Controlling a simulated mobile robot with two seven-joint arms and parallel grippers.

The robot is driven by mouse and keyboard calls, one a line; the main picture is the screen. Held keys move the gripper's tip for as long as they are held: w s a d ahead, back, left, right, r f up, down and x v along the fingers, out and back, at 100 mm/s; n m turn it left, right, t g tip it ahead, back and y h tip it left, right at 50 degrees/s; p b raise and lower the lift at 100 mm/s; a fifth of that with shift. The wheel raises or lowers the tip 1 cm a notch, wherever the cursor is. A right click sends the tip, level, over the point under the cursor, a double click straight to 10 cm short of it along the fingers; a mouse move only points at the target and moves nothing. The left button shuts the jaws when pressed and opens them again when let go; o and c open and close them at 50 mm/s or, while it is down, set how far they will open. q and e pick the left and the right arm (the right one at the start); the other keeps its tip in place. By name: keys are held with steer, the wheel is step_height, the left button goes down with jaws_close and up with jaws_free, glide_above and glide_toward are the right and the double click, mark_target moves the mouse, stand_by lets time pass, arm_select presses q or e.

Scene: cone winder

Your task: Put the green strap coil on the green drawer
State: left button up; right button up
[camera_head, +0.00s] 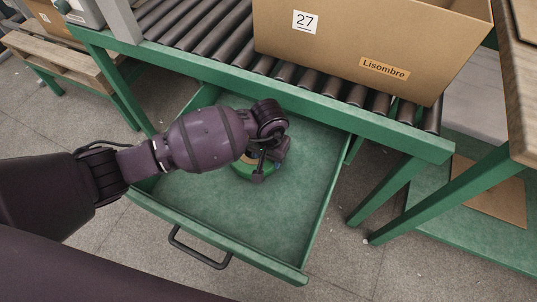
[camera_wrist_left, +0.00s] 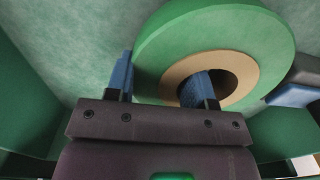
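The green strap coil (camera_head: 258,176) is in the open green drawer (camera_head: 222,213), partly hidden by my left gripper in the head view. In the left wrist view the coil (camera_wrist_left: 215,28) shows as a green disc with a tan core ring and a dark hole. My left gripper (camera_wrist_left: 160,86) straddles the coil's wall, one blue-padded finger at its outer edge and the other in the hole. No gap shows at either finger. I cannot tell whether the coil rests on the drawer floor. My right gripper is not in the head view.
A roller conveyor (camera_head: 200,40) on a green frame runs above the drawer and carries a cardboard box (camera_head: 350,60) labelled 27 and Lisombre. The drawer's black handle (camera_head: 198,252) is at the front. Bare drawer floor lies right of the coil. A green-legged table stands at right.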

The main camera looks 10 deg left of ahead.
arm_select(q)
steer(key=o, duration=0.5)
steer(key=shift+s+f, duration=0.25)
steer(key=shift+f, duration=0.1)
steer(key=shift+c, duration=0.2)
steer(key=shift+a+f, duration=0.1)
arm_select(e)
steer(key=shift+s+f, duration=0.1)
arm_select(q)
steer(key=shift+s+a+f, duration=0.1)
steer(key=shift+a, duration=0.05)
steer(key=shift+r, duration=0.5)
steer(key=r, duration=0.1)
steer(key=r+p, duration=0.1)
steer(key=r, duration=0.1)
steer(key=shift+w+a+r, duration=0.1)
steer(key=shift+w+r, duration=0.15)
steer(key=shift+w, duration=0.1)
step_height(320, 180, up, 9)
steer(key=p, duration=0.2)
steer(key=shift+s+d+r+p, duration=0.15)
steer(key=shift+d+p, duration=0.15)
steer(key=shift+p, duration=0.05)
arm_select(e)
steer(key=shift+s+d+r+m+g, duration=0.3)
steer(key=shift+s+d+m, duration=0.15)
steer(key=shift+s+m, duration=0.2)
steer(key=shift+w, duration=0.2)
